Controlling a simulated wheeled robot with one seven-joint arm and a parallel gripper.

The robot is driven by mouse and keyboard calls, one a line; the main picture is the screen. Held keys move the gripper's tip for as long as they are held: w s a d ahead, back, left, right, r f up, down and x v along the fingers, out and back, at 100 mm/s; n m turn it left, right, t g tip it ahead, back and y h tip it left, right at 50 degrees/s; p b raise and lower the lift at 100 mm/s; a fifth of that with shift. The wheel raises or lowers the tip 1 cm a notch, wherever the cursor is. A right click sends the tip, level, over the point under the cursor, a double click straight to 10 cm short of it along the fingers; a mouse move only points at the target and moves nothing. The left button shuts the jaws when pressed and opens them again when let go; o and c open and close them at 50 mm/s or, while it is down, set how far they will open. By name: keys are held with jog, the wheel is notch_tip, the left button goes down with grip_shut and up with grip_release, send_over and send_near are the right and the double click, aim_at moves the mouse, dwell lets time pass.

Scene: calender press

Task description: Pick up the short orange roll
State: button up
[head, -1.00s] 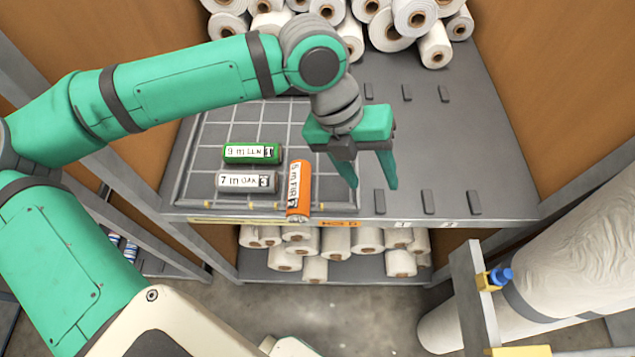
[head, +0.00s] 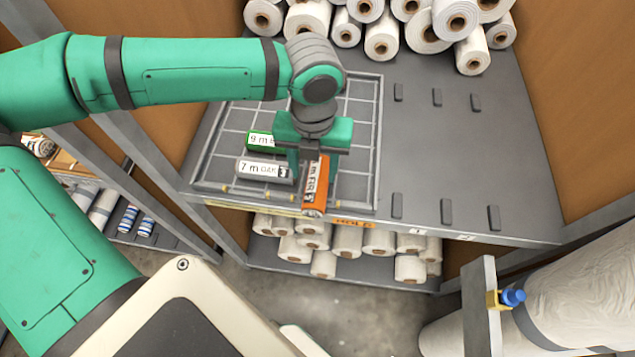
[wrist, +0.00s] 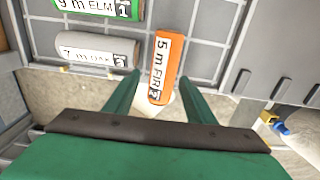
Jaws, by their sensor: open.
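The short orange roll (head: 314,190) lies on the gridded tray at the shelf's front edge, its near end over the tray's front rim. Its label reads "5 m FIR" with a 2 in the wrist view (wrist: 166,66). My gripper (head: 305,170) is above it, open, with one finger to its left; the other finger is hard to make out in the head view. In the wrist view the two fingers (wrist: 153,92) point toward the roll, which appears between them, nearer the right finger. Nothing is held.
A green roll (head: 260,141) and a grey roll (head: 263,170) lie left of the orange one on the gridded tray (head: 366,120). White rolls (head: 383,40) are piled behind, and more (head: 347,241) lie below. The shelf (head: 440,150) to the right is mostly clear, with small stops.

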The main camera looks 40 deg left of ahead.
aim_at(318, 179)
jog(key=f, duration=0.5)
jog(key=shift+w+d, duration=0.2)
jog(key=shift+w, duration=0.1)
jog(key=shift+w, duration=0.15)
jog(key=c, duration=0.9)
jog(key=shift+c, duration=0.2)
jog(key=shift+r, duration=0.1)
